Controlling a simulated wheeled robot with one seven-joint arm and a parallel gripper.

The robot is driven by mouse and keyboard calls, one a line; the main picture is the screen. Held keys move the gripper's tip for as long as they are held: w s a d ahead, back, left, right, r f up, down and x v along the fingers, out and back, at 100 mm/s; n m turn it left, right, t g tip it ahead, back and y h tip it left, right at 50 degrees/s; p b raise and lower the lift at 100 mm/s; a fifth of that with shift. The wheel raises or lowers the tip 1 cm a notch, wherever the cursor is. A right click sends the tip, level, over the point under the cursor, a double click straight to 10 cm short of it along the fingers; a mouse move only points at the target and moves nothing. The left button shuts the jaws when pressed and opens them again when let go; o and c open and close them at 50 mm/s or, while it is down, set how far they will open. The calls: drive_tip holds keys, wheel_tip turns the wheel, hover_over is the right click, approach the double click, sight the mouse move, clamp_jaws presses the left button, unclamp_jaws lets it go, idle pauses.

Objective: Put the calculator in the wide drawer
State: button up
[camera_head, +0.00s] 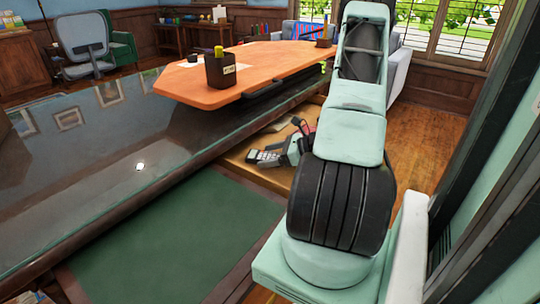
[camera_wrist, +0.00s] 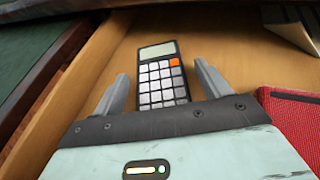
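The calculator (camera_wrist: 161,68) is dark with white keys, one orange key and a pale screen. In the wrist view it lies on the wooden floor of an open drawer (camera_wrist: 85,70). My gripper (camera_wrist: 163,80) is open, with one finger on each side of the calculator and a visible gap at both sides. In the head view the calculator (camera_head: 266,157) shows in the open wooden drawer (camera_head: 262,175) beneath the desk, just left of my gripper (camera_head: 288,152). The lower end of the calculator is hidden behind my gripper body.
The glass-topped desk (camera_head: 120,140) borders the drawer on the left. An orange wooden top (camera_head: 270,65) with a dark pen cup (camera_head: 220,70) stands behind.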

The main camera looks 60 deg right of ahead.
drive_tip(key=shift+r, duration=0.25)
drive_tip(key=p+v, duration=0.1)
drive_tip(key=v, duration=1.1)
drive_tip(key=shift+p, duration=0.3)
